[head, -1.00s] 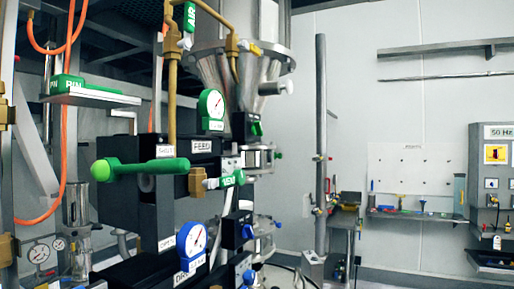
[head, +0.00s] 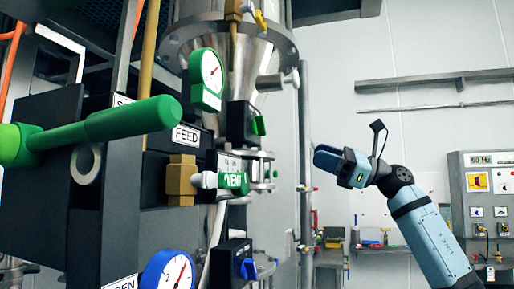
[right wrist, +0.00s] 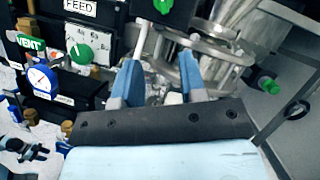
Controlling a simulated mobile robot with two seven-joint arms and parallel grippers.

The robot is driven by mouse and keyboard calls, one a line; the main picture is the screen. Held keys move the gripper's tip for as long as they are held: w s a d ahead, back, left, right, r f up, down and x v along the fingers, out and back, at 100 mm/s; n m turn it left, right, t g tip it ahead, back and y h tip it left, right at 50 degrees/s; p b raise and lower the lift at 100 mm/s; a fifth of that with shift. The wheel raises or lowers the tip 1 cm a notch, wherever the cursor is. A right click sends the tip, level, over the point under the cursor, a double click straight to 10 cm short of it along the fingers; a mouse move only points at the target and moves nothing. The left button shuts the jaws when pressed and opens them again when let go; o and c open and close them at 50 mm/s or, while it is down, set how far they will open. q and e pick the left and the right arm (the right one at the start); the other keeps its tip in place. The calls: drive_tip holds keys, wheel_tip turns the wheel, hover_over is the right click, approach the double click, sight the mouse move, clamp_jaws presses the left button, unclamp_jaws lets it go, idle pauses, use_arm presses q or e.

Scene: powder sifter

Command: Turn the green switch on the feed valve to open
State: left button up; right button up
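The black feed unit with the FEED label (head: 186,134) fills the left of the head view. A thick green lever (head: 130,120) projects from it, near partly cut-off labels that seem to read SHUT and OPEN. A small green switch (head: 258,125) sits on a black box right of the FEED label, below the steel hopper. A green switch on a black box also shows at the top of the right wrist view (right wrist: 163,6). My right gripper (head: 327,158) is right of both, apart from them. Its blue fingers are spread and empty in the right wrist view (right wrist: 157,82). My left gripper is out of view.
A green VENT valve (head: 235,181), a green-rimmed gauge (head: 207,78) and a blue-rimmed gauge (head: 168,271) crowd around the feed unit. A blue switch (head: 248,268) sits lower down. A vertical post (head: 305,190) stands behind my gripper. A 50 Hz panel (head: 480,210) is at far right.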

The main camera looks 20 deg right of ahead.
sight(259, 126)
use_arm(q)
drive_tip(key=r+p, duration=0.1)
drive_tip(key=p, duration=0.1)
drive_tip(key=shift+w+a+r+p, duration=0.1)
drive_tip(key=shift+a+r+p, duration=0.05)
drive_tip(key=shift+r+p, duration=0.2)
use_arm(e)
drive_tip(key=r+x, duration=0.1)
drive_tip(key=x, duration=1.2)
drive_tip(key=shift+r+n+h, duration=0.3)
drive_tip(key=shift+r+n, duration=0.1)
drive_tip(key=shift+s, duration=0.1)
drive_tip(key=c, duration=0.6)
drive_tip(key=shift+s+d+r, duration=0.1)
drive_tip(key=shift+s+d, duration=0.05)
clamp_jaws()
